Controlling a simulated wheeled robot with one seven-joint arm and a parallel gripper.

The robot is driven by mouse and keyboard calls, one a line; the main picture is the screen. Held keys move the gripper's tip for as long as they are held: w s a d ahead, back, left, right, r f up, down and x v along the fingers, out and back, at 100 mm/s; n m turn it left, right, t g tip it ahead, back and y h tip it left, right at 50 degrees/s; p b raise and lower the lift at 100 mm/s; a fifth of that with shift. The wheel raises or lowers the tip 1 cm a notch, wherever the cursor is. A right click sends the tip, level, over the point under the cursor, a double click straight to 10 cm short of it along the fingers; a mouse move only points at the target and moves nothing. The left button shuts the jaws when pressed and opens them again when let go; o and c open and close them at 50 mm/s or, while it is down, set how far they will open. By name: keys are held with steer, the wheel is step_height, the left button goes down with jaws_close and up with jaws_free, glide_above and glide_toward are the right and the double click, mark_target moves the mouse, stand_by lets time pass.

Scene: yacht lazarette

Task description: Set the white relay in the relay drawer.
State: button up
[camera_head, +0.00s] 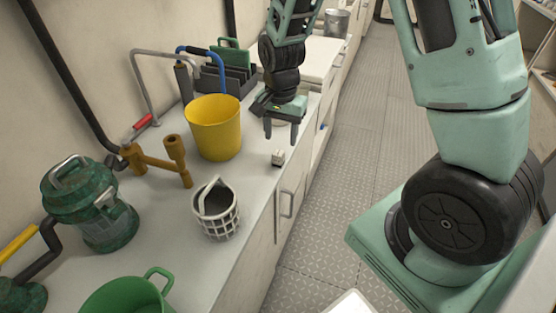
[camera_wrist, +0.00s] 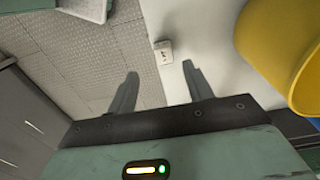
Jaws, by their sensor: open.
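The white relay (camera_head: 278,158) is a small pale block on the grey counter, close to its aisle-side edge. In the wrist view the relay (camera_wrist: 163,50) shows dark marks on its face and lies just past the fingertips, near the gap between them. My gripper (camera_head: 281,136) points down above the counter, slightly behind the relay, with its fingers apart and empty. Its two fingers also show in the wrist view (camera_wrist: 160,70). I cannot tell for sure which part is the relay drawer; a cabinet front with a handle (camera_head: 287,205) is below the counter edge.
A yellow bucket (camera_head: 214,128) stands close left of my gripper. A white basket (camera_head: 215,210), brown pipe fitting (camera_head: 160,163), green canister (camera_head: 90,205) and green bucket (camera_head: 125,297) are on the counter. The aisle floor (camera_head: 335,180) is clear. A pale tray-like thing (camera_head: 350,303) shows at the bottom edge.

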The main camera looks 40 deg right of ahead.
mark_target(278, 152)
steer(key=f, duration=0.7)
steer(key=shift+w+a+f+b, duration=0.15)
steer(key=shift+w+f+b, duration=0.15)
steer(key=shift+f, duration=0.1)
jaws_close()
steer(key=shift+r, duration=0.1)
